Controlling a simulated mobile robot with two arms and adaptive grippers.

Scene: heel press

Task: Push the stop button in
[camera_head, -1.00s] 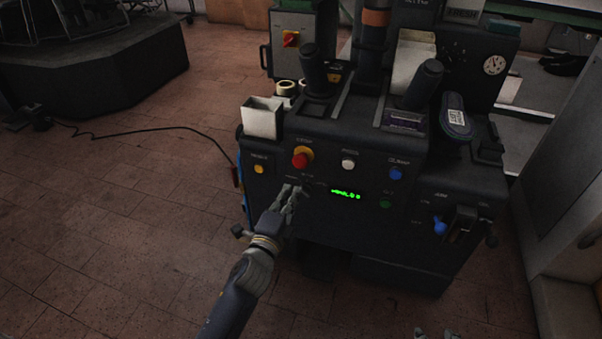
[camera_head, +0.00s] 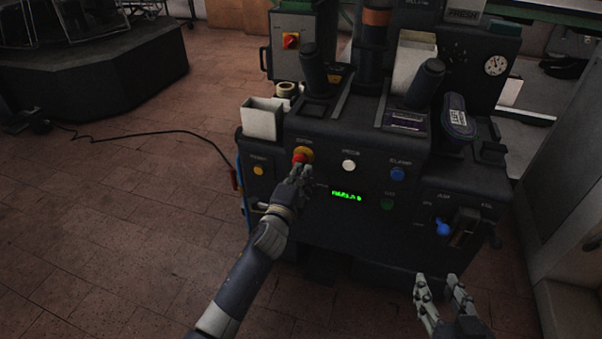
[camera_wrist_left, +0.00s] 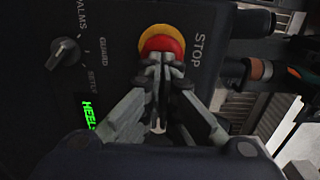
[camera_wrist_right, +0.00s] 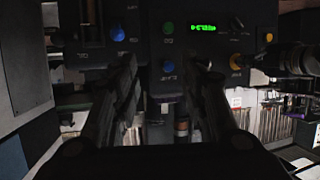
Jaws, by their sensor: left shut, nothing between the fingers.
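The stop button, a red cap on a yellow collar (camera_head: 303,153), is on the front panel of the dark machine. In the left wrist view the red cap (camera_wrist_left: 161,44) shows beside the word STOP. My left gripper (camera_head: 303,171) is shut and empty, its fingertips at the lower edge of the button. In the left wrist view its closed tips (camera_wrist_left: 163,61) overlap the cap's near edge. I cannot tell whether they touch it or whether the cap is pressed. My right gripper (camera_head: 444,281) is open and empty, low in front of the machine's right side.
The panel also has a white button (camera_head: 348,165), a blue button (camera_head: 397,174), an amber button (camera_head: 259,170) and a green display (camera_head: 346,196). A dark knob (camera_wrist_left: 64,54) is near the stop button.

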